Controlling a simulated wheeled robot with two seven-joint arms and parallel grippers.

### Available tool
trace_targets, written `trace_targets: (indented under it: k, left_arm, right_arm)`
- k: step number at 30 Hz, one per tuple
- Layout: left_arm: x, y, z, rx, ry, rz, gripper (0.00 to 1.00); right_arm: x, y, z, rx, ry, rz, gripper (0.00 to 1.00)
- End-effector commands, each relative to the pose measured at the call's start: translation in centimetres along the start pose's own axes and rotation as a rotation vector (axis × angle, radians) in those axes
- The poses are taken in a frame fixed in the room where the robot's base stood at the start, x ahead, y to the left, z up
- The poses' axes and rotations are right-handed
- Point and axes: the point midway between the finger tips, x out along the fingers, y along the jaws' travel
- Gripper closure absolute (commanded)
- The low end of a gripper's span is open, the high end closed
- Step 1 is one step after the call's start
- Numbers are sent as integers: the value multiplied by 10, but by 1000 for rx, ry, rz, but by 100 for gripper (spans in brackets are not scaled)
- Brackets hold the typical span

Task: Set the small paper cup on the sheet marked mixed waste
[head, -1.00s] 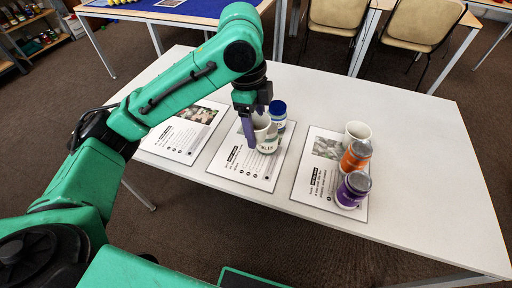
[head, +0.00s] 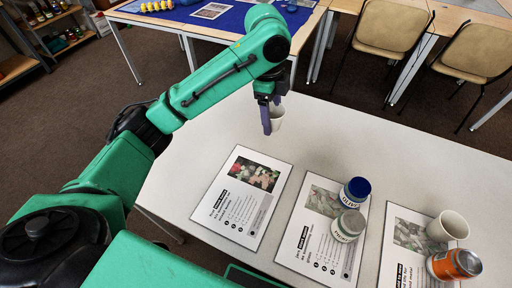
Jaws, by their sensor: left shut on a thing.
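My left gripper (head: 270,116) is shut on a small white paper cup (head: 279,118), partly hidden by the purple fingers. It holds the cup beyond the left sheet (head: 232,222), apparently above the table. Three printed sheets lie in a row; the left one is bare. The middle sheet (head: 298,262) carries a blue-lidded jar (head: 357,189) and a grey-lidded white one (head: 347,227). The right sheet (head: 393,262) carries another white cup (head: 448,227) and an orange can (head: 455,264). The sheet titles are too small to read surely. My right gripper is out of view.
The white table (head: 345,135) is clear behind the sheets. Beyond it stand a desk with a blue top (head: 235,20) and two beige chairs (head: 392,28). Shelves (head: 60,42) are at the far left.

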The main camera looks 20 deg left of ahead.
Motion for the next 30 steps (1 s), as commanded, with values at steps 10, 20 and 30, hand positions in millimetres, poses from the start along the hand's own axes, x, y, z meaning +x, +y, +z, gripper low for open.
trace_targets:
  k: [10,20,30]
  left_arm:
    - [103,3,13,0,-2,7,83]
    - [173,3,21,1,-3,4,83]
    - [197,2,24,2,-1,0,83]
  right_arm:
    - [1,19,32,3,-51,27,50]
    - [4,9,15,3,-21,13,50]
    - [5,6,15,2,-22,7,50]
